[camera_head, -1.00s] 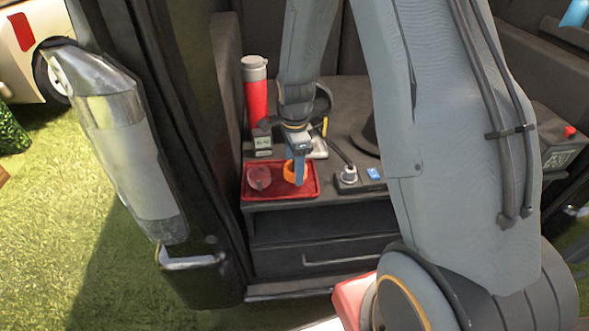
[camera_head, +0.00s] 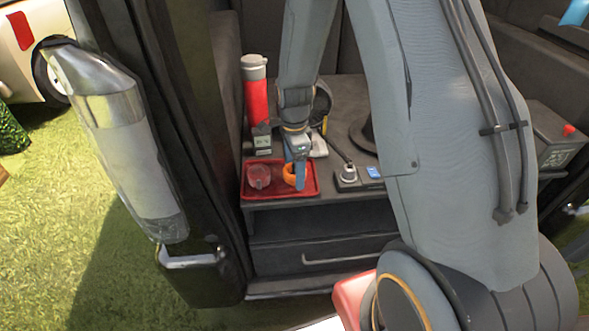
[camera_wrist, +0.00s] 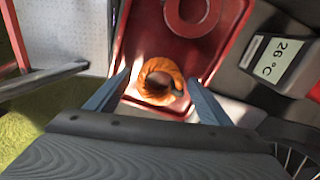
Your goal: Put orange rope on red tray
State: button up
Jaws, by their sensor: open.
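The orange rope (camera_head: 289,174), a small coil, lies on the red tray (camera_head: 268,193) toward its right side. In the wrist view the orange rope (camera_wrist: 157,84) sits between my two spread fingers, with gaps at both sides, on the red tray (camera_wrist: 150,45). My gripper (camera_head: 300,180) is over the right part of the tray, and its fingers partly hide the rope in the head view. In the wrist view my gripper (camera_wrist: 157,95) is open and looks down at the rope.
A reddish round item (camera_head: 259,177) lies on the tray's left side. A red bottle (camera_head: 256,95) and a small display device (camera_head: 262,142) stand behind the tray. A grey-topped knob (camera_head: 348,174) and blue item (camera_head: 373,172) are to the right. The dark door frame is at left.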

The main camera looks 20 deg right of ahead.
aim_at(294, 168)
notch_tip(294, 168, up, 11)
jog(key=b, duration=0.1)
jog(key=s+r+n, duration=0.1)
jog(key=s+n, duration=0.8)
jog(key=s, duration=0.1)
jog(key=s+r+n, duration=0.2)
jog(key=s+n, duration=0.7)
jog(key=shift+s+a+r, duration=0.25)
jog(key=shift+s+a, duration=0.15)
jog(key=shift+c, duration=0.4)
